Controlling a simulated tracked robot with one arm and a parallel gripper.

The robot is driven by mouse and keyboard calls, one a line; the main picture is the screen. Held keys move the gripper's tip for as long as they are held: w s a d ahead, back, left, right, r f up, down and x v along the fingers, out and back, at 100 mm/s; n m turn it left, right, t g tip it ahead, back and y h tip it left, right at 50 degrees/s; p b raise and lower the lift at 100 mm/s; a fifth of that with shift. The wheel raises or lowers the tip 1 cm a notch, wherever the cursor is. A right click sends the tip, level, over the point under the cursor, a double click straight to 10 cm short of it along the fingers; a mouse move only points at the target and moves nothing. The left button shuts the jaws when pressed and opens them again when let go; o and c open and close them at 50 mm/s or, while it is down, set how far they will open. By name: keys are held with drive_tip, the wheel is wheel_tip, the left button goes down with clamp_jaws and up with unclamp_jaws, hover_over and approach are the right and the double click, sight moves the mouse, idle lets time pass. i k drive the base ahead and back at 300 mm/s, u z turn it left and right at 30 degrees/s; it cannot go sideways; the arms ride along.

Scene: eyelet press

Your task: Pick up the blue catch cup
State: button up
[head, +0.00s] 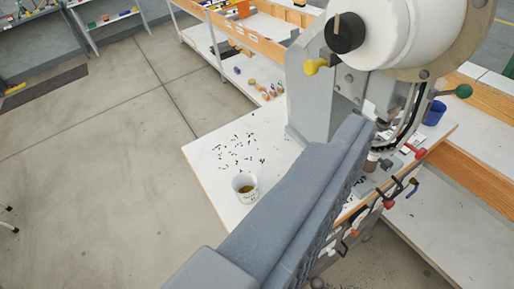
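The blue catch cup (434,113) stands upright at the right, near the right corner of the white worktable, to the right of the eyelet press (348,80). Its lower part is partly hidden by parts of the press. A large grey link, which looks like part of my arm, runs from the bottom edge up to the middle of the picture and covers part of the table. No gripper fingers can be made out, and nothing of mine is seen touching the cup.
A white cup (244,188) with brownish contents stands on the table's left side near scattered small black pieces (240,150). A green-knobbed lever (463,91) sticks out near the blue cup. Hooks and red-handled tools (389,204) line the front edge. Grey floor lies open at left.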

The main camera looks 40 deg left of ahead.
sight(438, 110)
drive_tip(key=k, duration=0.6)
drive_tip(key=z, duration=0.45)
drive_tip(key=i, duration=0.75)
drive_tip(key=z, duration=0.45)
drive_tip(key=i, duration=1.25)
drive_tip(key=u, duration=0.95)
drive_tip(key=i, duration=0.5)
drive_tip(key=u, duration=0.35)
